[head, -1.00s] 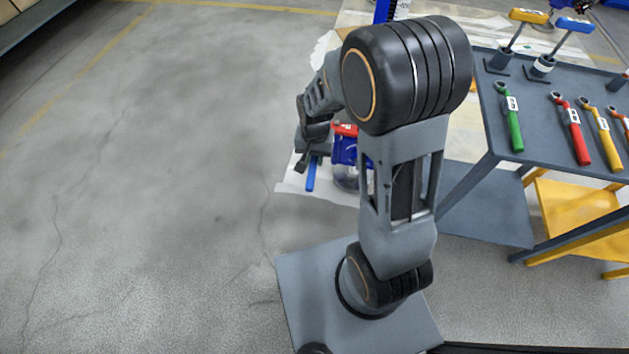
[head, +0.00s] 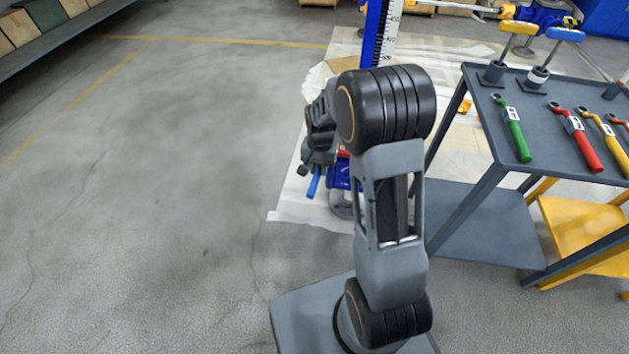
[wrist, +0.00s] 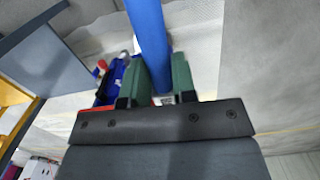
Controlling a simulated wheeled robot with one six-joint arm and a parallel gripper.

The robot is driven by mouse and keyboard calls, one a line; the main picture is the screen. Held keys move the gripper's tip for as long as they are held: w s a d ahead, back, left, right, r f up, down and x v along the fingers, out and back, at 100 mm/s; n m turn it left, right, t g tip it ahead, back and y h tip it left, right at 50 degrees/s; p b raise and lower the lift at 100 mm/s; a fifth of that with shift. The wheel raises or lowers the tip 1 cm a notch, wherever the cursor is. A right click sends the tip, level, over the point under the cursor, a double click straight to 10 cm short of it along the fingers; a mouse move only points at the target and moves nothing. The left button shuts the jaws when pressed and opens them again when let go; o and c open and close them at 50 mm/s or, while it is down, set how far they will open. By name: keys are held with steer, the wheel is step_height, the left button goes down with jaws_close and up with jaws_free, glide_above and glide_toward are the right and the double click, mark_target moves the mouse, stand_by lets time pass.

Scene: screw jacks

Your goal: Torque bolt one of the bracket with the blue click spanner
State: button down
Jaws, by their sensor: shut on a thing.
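My gripper (wrist: 160,72) is shut on the handle of the blue click spanner (wrist: 149,30), which stands between its two green fingers in the wrist view. In the head view my gripper (head: 313,163) is partly behind my arm, and the spanner's blue handle (head: 314,186) sticks out below it. The spanner's head is not visible. A blue and red part (head: 340,174) shows close behind the gripper, mostly hidden by my arm; it also shows in the wrist view (wrist: 112,80). I cannot make out the bracket or bolt one.
A grey table (head: 560,140) at the right carries green (head: 515,133), red (head: 580,145) and yellow (head: 605,137) spanners and yellow- and blue-topped tools. A blue post with a scale (head: 375,35) rises behind my arm. The floor (head: 150,200) at left is clear.

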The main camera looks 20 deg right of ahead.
steer(key=s+d+n+p, duration=0.1)
steer(key=d+n, duration=0.9)
steer(key=d, duration=0.3)
steer(key=shift+s+h, duration=0.25)
steer(key=shift+h, duration=0.05)
steer(key=shift+p, duration=0.35)
steer(key=shift+f+b, duration=0.5)
steer(key=shift+f, duration=0.45)
steer(key=shift+a, duration=0.1)
stand_by(0.3)
steer(key=shift+w+a+m+p, duration=0.4)
steer(key=shift+a+m, duration=1.3)
steer(key=shift+a, duration=0.4)
steer(key=shift+w+a+m+p, duration=0.25)
steer(key=shift+a+m+p, duration=0.15)
steer(key=shift+a+m, duration=1.5)
steer(key=shift+w+a+m+p, duration=0.4)
steer(key=shift+a+m, duration=1.1)
steer(key=shift+a, duration=0.75)
